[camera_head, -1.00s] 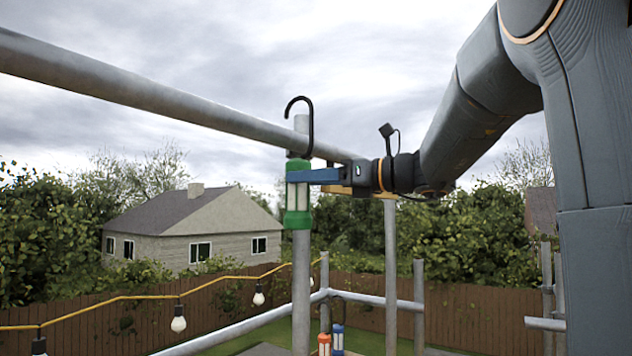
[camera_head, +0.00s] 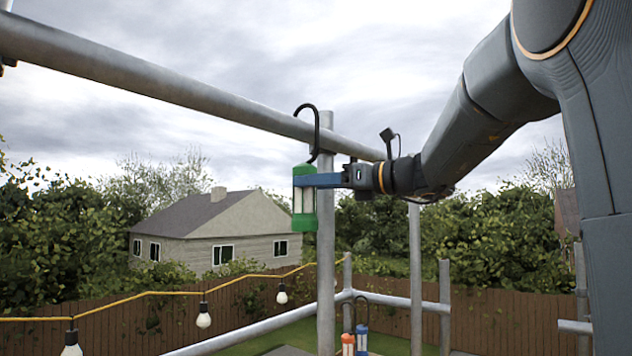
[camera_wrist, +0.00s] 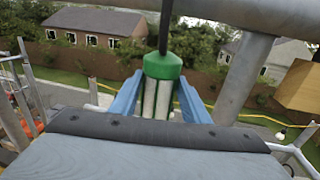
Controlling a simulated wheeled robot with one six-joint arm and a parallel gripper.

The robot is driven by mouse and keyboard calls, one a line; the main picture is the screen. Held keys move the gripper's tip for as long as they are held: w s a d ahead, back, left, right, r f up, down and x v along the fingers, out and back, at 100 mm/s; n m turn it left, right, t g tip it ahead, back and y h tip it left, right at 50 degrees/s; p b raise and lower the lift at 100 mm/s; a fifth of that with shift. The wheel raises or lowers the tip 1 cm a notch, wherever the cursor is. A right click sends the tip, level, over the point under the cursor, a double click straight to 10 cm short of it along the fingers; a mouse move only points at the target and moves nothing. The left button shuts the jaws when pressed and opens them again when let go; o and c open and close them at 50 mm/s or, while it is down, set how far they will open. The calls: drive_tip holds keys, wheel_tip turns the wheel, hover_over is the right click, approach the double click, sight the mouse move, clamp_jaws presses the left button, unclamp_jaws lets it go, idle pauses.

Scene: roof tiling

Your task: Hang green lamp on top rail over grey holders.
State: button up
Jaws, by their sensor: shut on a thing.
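The green lamp (camera_head: 304,205), with white panels and a black hook (camera_head: 313,130) on top, is held upright by my gripper (camera_head: 318,180). The blue fingers are shut on its body; in the wrist view the lamp (camera_wrist: 161,85) sits between both fingers (camera_wrist: 160,98). The top rail (camera_head: 190,92) runs from upper left down to the right. The hook shows in front of the rail in the head view, its top just above the rail's upper edge. I cannot tell whether it touches the rail. No grey holders can be made out clearly.
An upright post (camera_head: 326,250) stands right behind the lamp. An orange lamp (camera_head: 348,343) and a blue lamp (camera_head: 361,338) are lower down near a lower rail (camera_head: 240,334). A yellow cord with bulbs (camera_head: 203,316) hangs at left. A wooden block (camera_wrist: 300,85) shows at right in the wrist view.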

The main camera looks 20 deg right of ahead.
sight(314, 196)
drive_tip(key=shift+f+b, duration=0.75)
drive_tip(key=shift+f, duration=0.6)
drive_tip(key=o, duration=1.5)
drive_tip(key=shift+o, duration=0.6)
drive_tip(key=shift+f, duration=0.15)
